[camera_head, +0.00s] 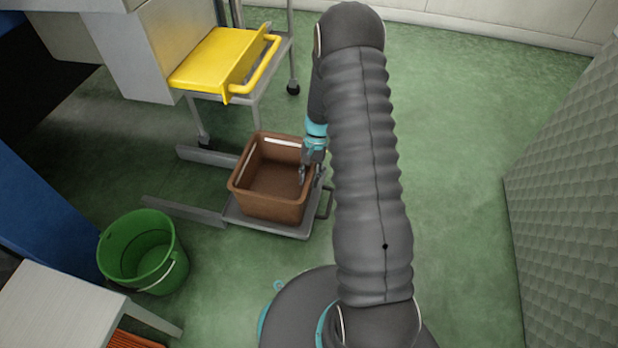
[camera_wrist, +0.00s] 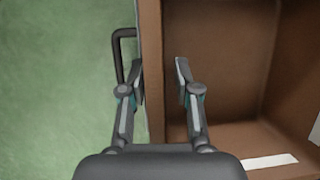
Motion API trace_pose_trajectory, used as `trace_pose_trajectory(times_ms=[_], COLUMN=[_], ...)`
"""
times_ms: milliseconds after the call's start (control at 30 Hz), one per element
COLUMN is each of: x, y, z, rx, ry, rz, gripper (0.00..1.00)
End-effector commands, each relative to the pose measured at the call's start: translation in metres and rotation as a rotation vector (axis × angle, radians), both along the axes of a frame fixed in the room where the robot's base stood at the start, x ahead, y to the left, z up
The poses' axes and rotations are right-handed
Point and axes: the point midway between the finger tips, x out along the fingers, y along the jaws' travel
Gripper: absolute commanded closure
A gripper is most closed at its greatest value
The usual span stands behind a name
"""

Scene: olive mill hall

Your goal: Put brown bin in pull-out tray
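The brown bin (camera_head: 262,204) stands upright and looks empty in the head view. It rests on the low grey pull-out tray (camera_head: 292,231), which sits between two floor rails with its handle (camera_head: 327,204) toward my side. My gripper (camera_head: 303,176) is at the bin's right wall. In the wrist view my gripper (camera_wrist: 160,75) straddles the bin wall (camera_wrist: 152,50): the left finger is outside, close to the wall, and the right finger is inside with a gap to it. The fingers are open. Part of the bin's right side is hidden by my gripper.
A green bucket (camera_head: 146,252) stands left of the tray. A yellow tray (camera_head: 222,62) with a handle is on a stand behind. A white table (camera_head: 55,305) is at the lower left. A grey textured panel (camera_head: 570,200) stands at right. Green floor (camera_head: 460,140) is clear between.

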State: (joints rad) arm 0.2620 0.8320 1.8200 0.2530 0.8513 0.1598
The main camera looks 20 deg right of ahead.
Motion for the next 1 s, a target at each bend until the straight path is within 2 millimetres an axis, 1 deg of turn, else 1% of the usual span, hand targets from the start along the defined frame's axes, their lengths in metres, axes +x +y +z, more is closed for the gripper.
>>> trace_pose_trajectory(times_ms=[167, 400, 500, 600, 700, 767, 867, 967, 1000], x=[0.008, 0.021, 0.026, 0.029, 0.032, 0.032, 0.032, 0.029, 0.027], y=[-0.007, -0.021, -0.025, -0.028, -0.031, -0.031, -0.030, -0.024, -0.021], z=[0.025, 0.070, 0.086, 0.098, 0.105, 0.109, 0.121, 0.144, 0.157], rx=[-0.001, -0.002, -0.001, -0.001, 0.000, 0.000, -0.006, -0.020, -0.028], ry=[-0.004, -0.004, -0.004, -0.003, -0.002, -0.002, -0.016, -0.050, -0.069], rz=[-0.001, -0.001, -0.002, -0.001, 0.000, 0.000, 0.009, 0.034, 0.048], gripper=[0.69, 0.69, 0.69, 0.69, 0.69, 0.69, 0.69, 0.69, 0.69])
